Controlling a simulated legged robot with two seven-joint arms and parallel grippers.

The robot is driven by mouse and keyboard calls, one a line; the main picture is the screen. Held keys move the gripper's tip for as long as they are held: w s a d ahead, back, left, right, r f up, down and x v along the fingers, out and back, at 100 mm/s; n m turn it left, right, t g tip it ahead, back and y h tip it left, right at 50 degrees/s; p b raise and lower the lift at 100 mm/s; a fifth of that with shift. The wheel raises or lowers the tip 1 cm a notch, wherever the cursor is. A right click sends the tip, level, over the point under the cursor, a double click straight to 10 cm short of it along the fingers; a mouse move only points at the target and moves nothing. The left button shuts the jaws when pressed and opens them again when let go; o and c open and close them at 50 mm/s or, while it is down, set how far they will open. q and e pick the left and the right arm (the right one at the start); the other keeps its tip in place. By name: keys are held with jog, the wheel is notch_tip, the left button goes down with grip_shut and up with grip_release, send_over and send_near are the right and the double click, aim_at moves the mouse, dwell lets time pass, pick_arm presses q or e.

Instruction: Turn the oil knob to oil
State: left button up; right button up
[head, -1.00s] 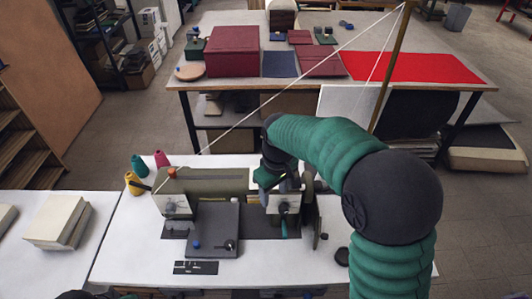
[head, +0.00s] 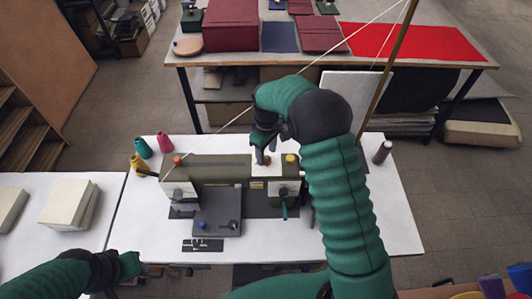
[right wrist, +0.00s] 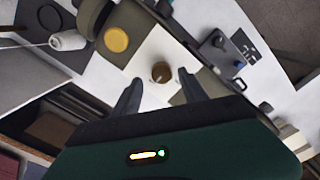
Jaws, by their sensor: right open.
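The machine (head: 215,170) is olive and grey and stands on the white table. A small brown knob (head: 267,160) sits on a pale square plate on its top right part. My right gripper (head: 264,145) is just above this knob, open. In the right wrist view the knob (right wrist: 161,72) shows between the two spread fingers (right wrist: 159,79), with no clear contact. A yellow round cap (head: 290,158) is beside it, also in the wrist view (right wrist: 117,39). No label for oil is readable. My left gripper (head: 132,265) is low at the left; its jaws are unclear.
An orange knob (head: 177,160) is on the machine's left end. Thread cones (head: 142,148) stand behind it. A dark bottle (head: 382,152) stands at the right. A thin pole (head: 388,80) and white thread rise behind my right arm.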

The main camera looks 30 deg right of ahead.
jog(key=shift+d+f, duration=0.1)
jog(key=shift+f, duration=0.5)
jog(key=shift+s+f, duration=0.3)
jog(key=shift+a, duration=0.2)
jog(key=shift+w+a, duration=0.1)
jog(key=c, duration=0.4)
grip_shut()
